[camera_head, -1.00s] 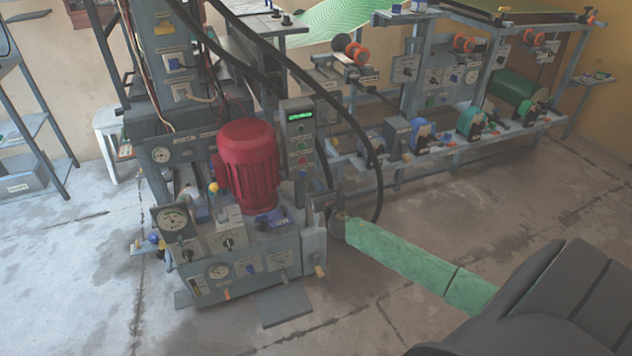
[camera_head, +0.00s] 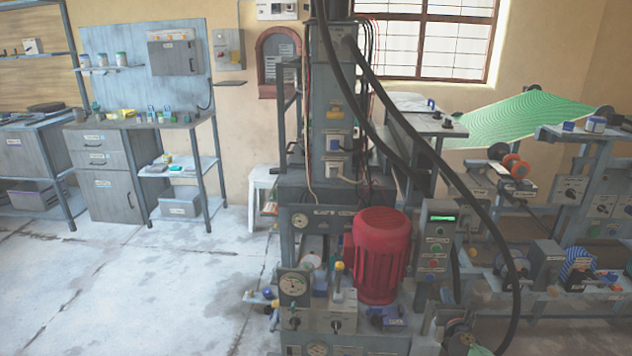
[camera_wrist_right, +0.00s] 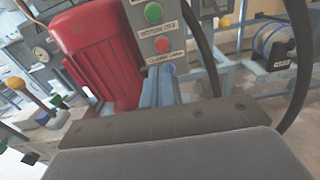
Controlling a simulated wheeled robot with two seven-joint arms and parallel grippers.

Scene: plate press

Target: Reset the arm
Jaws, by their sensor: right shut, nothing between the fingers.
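My right gripper (camera_head: 432,318) is low in the head view, just below the grey control box (camera_head: 437,238) of the press. Its fingers (camera_wrist_right: 160,88) are shut and empty in the right wrist view. The box has a lit green display and buttons; its green button (camera_wrist_right: 153,13) and red button (camera_wrist_right: 162,46) show above the fingers in the wrist view. A bit of my right arm's green sleeve shows at the bottom edge of the head view. The rest of that arm is out of frame. My left gripper is not in view.
A red ribbed motor (camera_head: 381,254) stands left of the box, with gauges and levers nearby. A thick black hose (camera_head: 484,222) loops down on the right, close to my right arm. A white stool (camera_head: 262,188) stands behind. The floor at the left is open.

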